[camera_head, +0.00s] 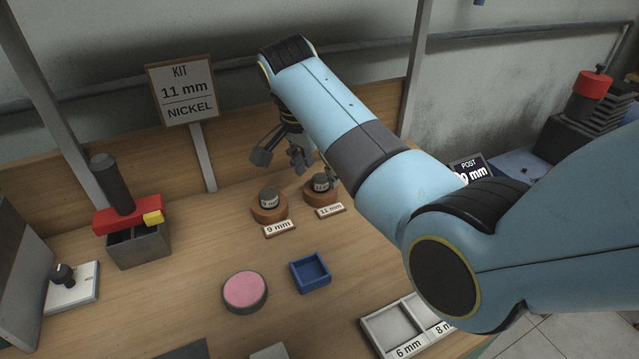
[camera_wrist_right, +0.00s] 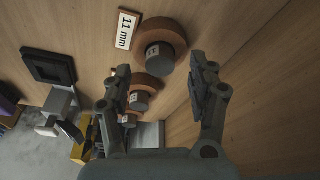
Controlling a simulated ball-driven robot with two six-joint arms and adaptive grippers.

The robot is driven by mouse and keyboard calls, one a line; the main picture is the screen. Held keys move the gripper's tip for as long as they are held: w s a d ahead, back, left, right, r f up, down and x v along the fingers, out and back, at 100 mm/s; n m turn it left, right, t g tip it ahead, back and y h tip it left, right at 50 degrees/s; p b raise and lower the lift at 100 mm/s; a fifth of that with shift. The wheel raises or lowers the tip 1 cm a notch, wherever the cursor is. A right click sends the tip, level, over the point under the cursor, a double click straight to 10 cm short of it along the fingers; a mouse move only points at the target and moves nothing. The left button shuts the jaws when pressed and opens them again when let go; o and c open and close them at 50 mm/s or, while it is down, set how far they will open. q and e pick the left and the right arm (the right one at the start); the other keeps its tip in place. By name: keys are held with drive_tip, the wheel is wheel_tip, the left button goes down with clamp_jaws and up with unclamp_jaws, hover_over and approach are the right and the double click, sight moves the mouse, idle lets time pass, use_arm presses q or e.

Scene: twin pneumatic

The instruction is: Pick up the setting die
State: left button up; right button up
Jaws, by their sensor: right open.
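My right gripper (camera_head: 280,158) is open and empty, above and behind the dies. In the right wrist view, the 11 mm die (camera_wrist_right: 158,57) shows between and beyond the spread fingers (camera_wrist_right: 160,75), apart from them. My right arm partly covers the area beside this die. My left gripper is not in view.
A sign (camera_head: 185,91) reads "KIT 11 mm NICKEL". A pink-topped round pad (camera_head: 245,290) and a blue tray (camera_head: 311,272) lie in front. A compartment tray (camera_head: 375,318) is at the front right.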

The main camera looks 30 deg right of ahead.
drive_tip(key=shift+w+d+f, duration=0.1)
drive_tip(key=shift+d+f, duration=0.1)
drive_tip(key=shift+f, duration=0.7)
drive_tip(key=shift+c, duration=0.3)
drive_tip(key=c, duration=0.5)
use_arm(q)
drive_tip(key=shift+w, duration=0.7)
use_arm(e)
clamp_jaws()
